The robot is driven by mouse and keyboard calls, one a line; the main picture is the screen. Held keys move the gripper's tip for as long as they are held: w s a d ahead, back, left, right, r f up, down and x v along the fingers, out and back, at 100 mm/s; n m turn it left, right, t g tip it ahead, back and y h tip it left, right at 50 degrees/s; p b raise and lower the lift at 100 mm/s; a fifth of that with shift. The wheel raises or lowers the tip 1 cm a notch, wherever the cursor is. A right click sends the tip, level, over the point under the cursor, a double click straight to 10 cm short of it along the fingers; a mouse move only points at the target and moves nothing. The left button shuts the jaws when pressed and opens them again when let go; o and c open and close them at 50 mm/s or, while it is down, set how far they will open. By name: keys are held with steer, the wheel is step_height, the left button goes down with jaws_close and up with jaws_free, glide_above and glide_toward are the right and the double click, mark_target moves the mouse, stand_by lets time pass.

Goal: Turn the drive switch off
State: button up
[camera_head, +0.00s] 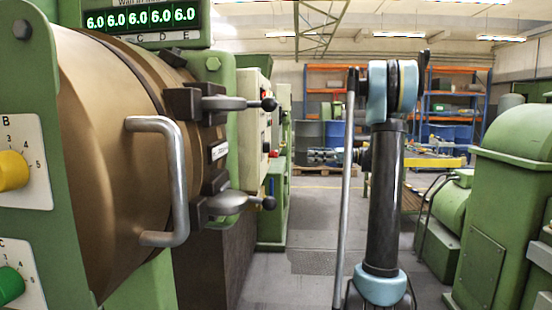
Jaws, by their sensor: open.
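No control in view is labelled readably as the drive switch. A cream control panel (253,125) with red and dark controls faces right, on the green machine behind the large brown drum; its controls are small and seen edge-on. A yellow knob (13,171) on plate B and a green knob (10,284) on plate C show at the left edge. My gripper (312,156) points left from my upright arm, right of the cream panel and apart from it. It is small in the picture; it looks open and empty.
The brown drum (105,130) carries a protruding metal handle (178,185) and two clamp levers (235,103) at left. Green machinery (505,200) stands at right. A grey floor aisle (310,230) lies clear between them. Orange shelving and blue drums stand at the back.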

mark_target(276, 156)
steer(key=a, duration=1.6)
steer(key=shift+w, duration=0.25)
